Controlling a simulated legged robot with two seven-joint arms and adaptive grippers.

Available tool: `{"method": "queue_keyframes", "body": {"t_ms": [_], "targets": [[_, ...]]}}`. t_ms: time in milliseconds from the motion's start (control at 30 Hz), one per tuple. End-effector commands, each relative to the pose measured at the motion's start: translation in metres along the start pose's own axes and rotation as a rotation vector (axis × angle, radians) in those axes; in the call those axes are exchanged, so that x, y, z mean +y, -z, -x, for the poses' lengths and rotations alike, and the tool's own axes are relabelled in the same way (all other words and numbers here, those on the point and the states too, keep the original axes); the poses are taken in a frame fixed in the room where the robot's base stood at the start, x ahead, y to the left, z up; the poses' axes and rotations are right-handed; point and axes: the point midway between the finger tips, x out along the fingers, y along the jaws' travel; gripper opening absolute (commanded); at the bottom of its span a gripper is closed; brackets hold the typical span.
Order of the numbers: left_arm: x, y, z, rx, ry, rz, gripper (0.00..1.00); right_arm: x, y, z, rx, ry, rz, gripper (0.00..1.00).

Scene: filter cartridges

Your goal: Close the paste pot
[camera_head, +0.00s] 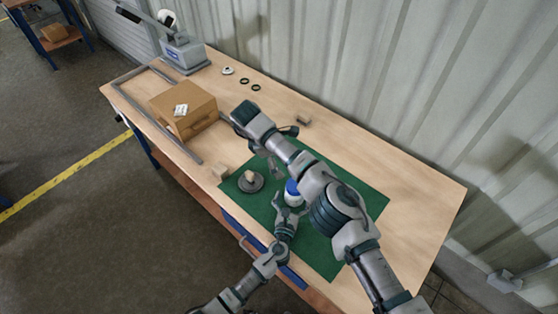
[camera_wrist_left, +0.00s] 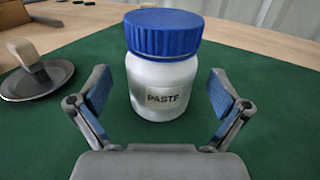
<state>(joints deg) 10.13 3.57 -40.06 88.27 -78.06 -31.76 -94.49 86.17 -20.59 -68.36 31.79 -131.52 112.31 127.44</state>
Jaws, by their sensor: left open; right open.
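The paste pot is a white jar with a "PASTE" label, standing upright on the green mat. It shows in the left wrist view (camera_wrist_left: 160,85) and the head view (camera_head: 294,198). Its ribbed blue lid (camera_wrist_left: 163,35) sits on top and looks level; I cannot tell how tight it is. My left gripper (camera_head: 288,209) is open, its fingers on either side of the pot in the left wrist view, with gaps to it.
A dark round dish (camera_head: 242,186) with a brush (camera_head: 250,176) is left of the pot. A small block (camera_head: 220,171) is by the mat's edge. A cardboard box (camera_head: 184,108), several rings (camera_head: 244,81) and a grey device (camera_head: 186,54) are farther back. The wall (camera_head: 400,80) borders the bench.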

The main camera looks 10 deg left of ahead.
Motion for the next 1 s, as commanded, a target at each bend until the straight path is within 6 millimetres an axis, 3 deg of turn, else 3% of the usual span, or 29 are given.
{"method": "queue_keyframes", "body": {"t_ms": [200,400,1000], "targets": [[0.001,0.001,0.044,0.002,0.0,0.0,1.0,0.0,0.0,0.0,0.0,0.0,0.0,0.99],[0.001,0.002,0.064,0.002,-0.001,-0.001,1.0,0.001,0.0,-0.001,0.0,0.001,0.0,0.99],[0.001,0.0,0.066,0.001,-0.001,0.0,1.0,0.001,-0.001,0.0,0.0,0.0,0.0,0.99]]}}
